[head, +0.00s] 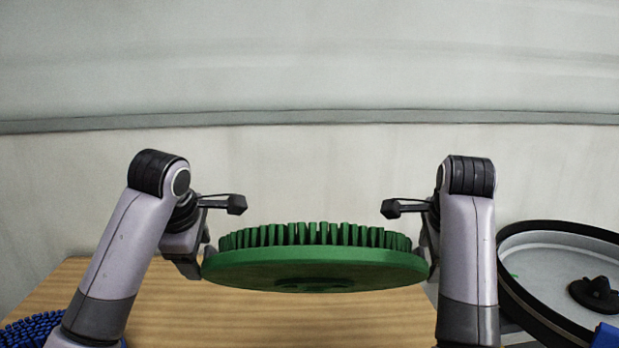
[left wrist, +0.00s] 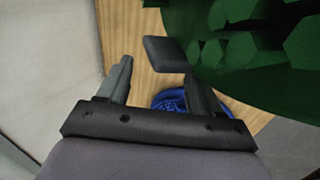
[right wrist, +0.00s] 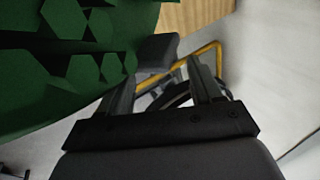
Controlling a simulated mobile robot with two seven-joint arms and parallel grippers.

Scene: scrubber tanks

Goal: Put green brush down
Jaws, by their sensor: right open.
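The green brush (head: 315,267) is a wide round disc, level, with its bristles facing up. It is between my two grippers in the head view, over the wooden table (head: 250,322). My right gripper (head: 408,230) is at the right edge, open in the right wrist view (right wrist: 162,76). The brush also fills a corner of both wrist views.
A blue-bristled brush (head: 32,330) is at the lower left, partly hidden by my left arm. A round black-rimmed tank (head: 545,312) with a dark fitting inside stands at the right. A blue object (head: 606,337) is at the lower right corner. A pale wall is behind.

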